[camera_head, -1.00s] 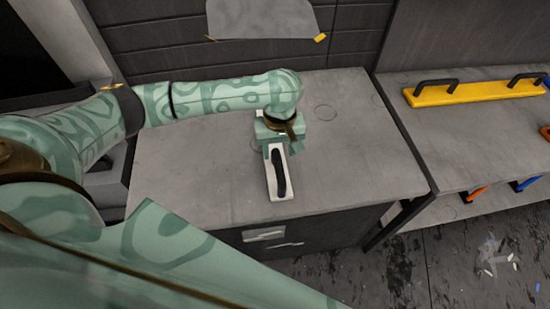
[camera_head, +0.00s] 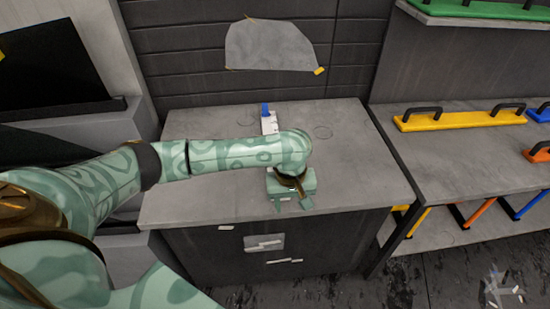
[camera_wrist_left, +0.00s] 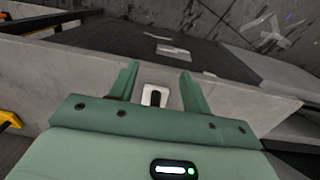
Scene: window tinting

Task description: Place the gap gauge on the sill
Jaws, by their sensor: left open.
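A white piece with marks and a blue end (camera_head: 269,122), which looks like the gap gauge, lies flat on the grey cabinet top (camera_head: 350,180), just behind my left arm. My left gripper (camera_head: 291,204) is open, low over the front part of the cabinet top. In the left wrist view, its fingers (camera_wrist_left: 160,90) stand either side of a white plate with a black handle (camera_wrist_left: 155,95); in the head view the gripper mostly hides that plate. A grey ledge (camera_head: 75,128) below the dark pane at the left looks like the sill. My right gripper is out of view.
A shelf unit at the right holds a yellow bar with black handles (camera_head: 460,119), with orange and blue tools near it. A green bar (camera_head: 480,10) lies on the upper shelf. A grey sheet (camera_head: 272,46) hangs on the wall. The cabinet top's right side is clear.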

